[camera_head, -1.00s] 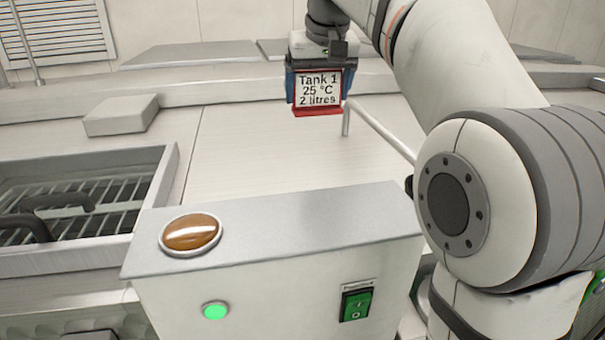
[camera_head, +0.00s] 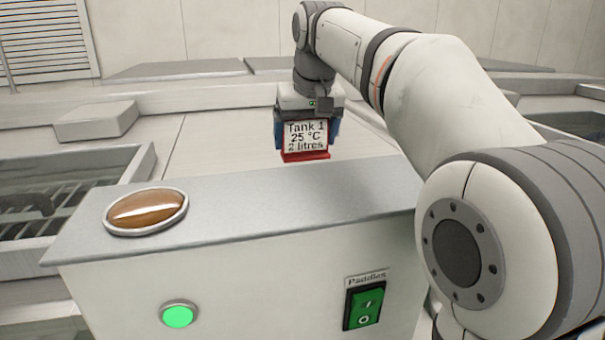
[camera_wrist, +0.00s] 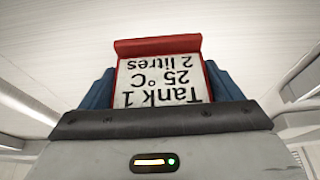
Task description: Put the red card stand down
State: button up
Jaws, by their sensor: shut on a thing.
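The red card stand (camera_head: 306,156) holds a white card reading "Tank 1, 25 °C, 2 litres". My gripper (camera_head: 307,138) is shut on the stand, with blue fingers at its two sides. The stand hangs upright below the gripper, just behind the far edge of the grey panel top in the head view. In the wrist view the stand (camera_wrist: 158,46) appears upside down between the blue fingers. Its red base stands clear in front of a pale surface. How far the base is above any surface I cannot tell.
A grey-topped cabinet (camera_head: 240,200) stands in front, with an amber dome (camera_head: 146,208), a green light (camera_head: 178,316) and a green switch (camera_head: 363,304) labelled "Paddles". An open tank with a grate (camera_head: 60,205) lies at left. A grey block (camera_head: 97,121) sits behind it.

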aim_at(307, 155)
jog(key=shift+f, duration=3.05)
jog(key=shift+f, duration=0.15)
jog(key=o, duration=0.8)
jog(key=shift+o, duration=0.2)
jog(key=shift+s+r, duration=0.1)
jog(key=shift+r, duration=0.3)
jog(key=v, duration=1.1)
jog(key=shift+r, duration=0.2)
jog(key=shift+s+d, duration=0.1)
jog(key=shift+s, duration=0.05)
